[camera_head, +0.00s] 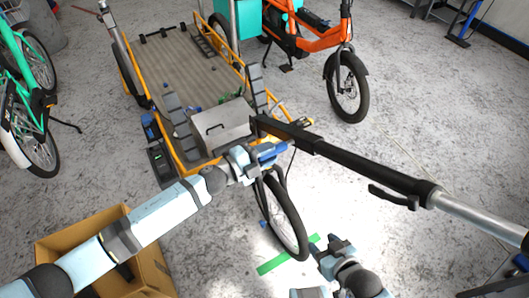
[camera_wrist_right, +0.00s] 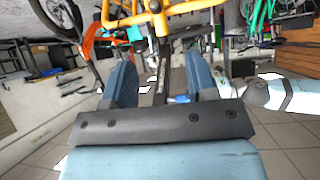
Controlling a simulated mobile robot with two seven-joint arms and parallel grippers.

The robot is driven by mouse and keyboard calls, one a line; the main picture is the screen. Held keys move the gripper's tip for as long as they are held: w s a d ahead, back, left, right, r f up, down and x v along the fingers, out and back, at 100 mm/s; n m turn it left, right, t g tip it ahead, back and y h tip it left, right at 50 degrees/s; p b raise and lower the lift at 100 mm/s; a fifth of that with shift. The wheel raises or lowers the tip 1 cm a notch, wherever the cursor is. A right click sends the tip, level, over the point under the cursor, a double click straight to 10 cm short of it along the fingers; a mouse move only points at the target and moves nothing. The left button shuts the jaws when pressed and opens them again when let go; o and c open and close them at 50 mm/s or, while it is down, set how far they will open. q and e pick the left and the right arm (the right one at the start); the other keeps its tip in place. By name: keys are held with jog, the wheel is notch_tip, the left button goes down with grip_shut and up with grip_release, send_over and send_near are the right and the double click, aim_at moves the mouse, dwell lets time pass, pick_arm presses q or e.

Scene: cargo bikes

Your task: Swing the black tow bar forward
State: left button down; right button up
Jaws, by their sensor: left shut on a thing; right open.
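The long black tow bar (camera_head: 345,165) slants from the front of the yellow-framed cargo bed (camera_head: 180,60) down to the right, with a small lever under it and a silver tube at its far end. My left gripper (camera_head: 272,150) is shut at the bar's left part, close to the bed; its fingertips are partly hidden. It also shows in the right wrist view (camera_wrist_right: 180,98), beside a dark upright bar. My right gripper (camera_head: 331,248) is open and empty, below the bar. Its two blue fingers stand apart in the right wrist view (camera_wrist_right: 161,78).
A black-tyred wheel (camera_head: 285,218) stands below the bar, near green floor tape (camera_head: 288,255). A grey box (camera_head: 222,127) sits at the bed's front. A cardboard box (camera_head: 150,255) lies under my left arm. An orange bike (camera_head: 325,40) and a green bike (camera_head: 30,80) stand behind.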

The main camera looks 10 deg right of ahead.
pick_arm(q)
jog(key=f, duration=0.1)
jog(key=s+f+b, duration=0.1)
jog(key=s+f, duration=0.1)
jog(key=f, duration=0.1)
jog(key=shift+d+b, duration=0.4)
pick_arm(e)
jog(key=shift+w+a+f, duration=0.15)
jog(key=shift+w+f, duration=0.15)
jog(key=shift+w, duration=0.25)
pick_arm(q)
jog(key=c, duration=0.9)
grip_release()
pick_arm(e)
jog(key=shift+s+f, duration=0.1)
jog(key=shift+f, duration=0.2)
pick_arm(q)
jog(key=v, duration=1.3)
jog(key=shift+a+b, duration=0.3)
jog(key=shift+a, duration=0.1)
